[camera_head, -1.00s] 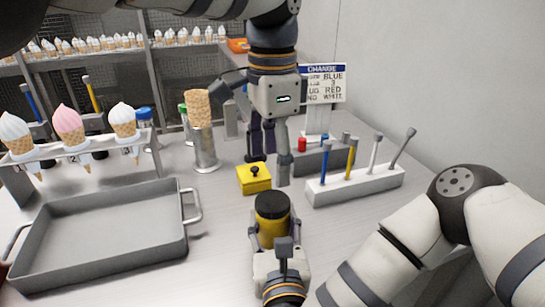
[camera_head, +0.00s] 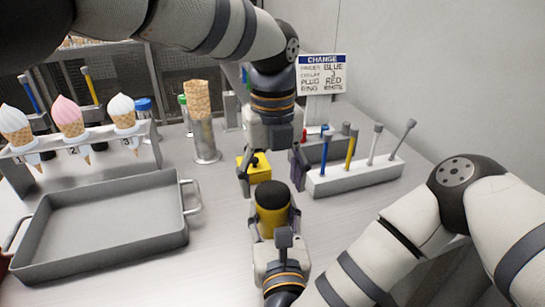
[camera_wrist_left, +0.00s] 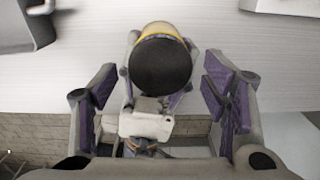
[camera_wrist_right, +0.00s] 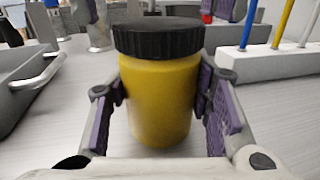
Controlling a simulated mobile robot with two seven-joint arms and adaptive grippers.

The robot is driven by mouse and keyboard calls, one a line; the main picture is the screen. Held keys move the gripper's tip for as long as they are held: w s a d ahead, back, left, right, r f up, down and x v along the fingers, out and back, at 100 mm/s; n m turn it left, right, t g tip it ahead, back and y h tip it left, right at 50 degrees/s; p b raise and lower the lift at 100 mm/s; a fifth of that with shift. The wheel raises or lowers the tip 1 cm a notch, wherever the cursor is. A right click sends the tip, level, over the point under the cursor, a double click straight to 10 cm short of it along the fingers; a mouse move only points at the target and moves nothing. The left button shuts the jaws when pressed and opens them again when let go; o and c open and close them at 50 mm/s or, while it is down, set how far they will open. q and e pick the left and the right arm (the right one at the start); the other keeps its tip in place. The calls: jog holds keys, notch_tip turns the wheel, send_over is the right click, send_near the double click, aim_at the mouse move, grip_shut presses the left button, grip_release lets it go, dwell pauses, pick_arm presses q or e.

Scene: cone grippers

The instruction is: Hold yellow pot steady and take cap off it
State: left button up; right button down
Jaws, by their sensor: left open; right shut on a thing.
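The yellow pot (camera_wrist_right: 160,98) stands upright on the table with its black ribbed cap (camera_wrist_right: 158,37) on top. In the head view the pot (camera_head: 272,222) is in the middle with the cap (camera_head: 271,195) facing up. My right gripper (camera_head: 273,222) is shut on the pot's sides, one finger on each side below the cap. My left gripper (camera_head: 273,170) is open and empty, pointing down above and behind the pot. In the left wrist view the cap (camera_wrist_left: 161,66) lies between and beyond the open fingers, not touched by them.
A grey tray (camera_head: 45,268) lies left. A yellow box with a black knob (camera_head: 246,162) is behind the pot, partly hidden by my left gripper. A white rack (camera_head: 360,178) of coloured sticks stands right. A waffle cone (camera_head: 197,100) in a metal holder and a cone stand (camera_head: 75,150) are behind.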

pick_arm(q)
jog(key=shift+f, duration=0.65)
jog(key=c, duration=1.2)
jog(key=n, duration=0.4)
jog(key=shift+c, duration=0.2)
jog(key=n, duration=0.8)
jog(key=shift+s, duration=0.1)
jog(key=n, duration=0.7)
jog(key=shift+r, duration=0.1)
jog(key=n, duration=0.4)
pick_arm(e)
jog(key=shift+f, duration=0.1)
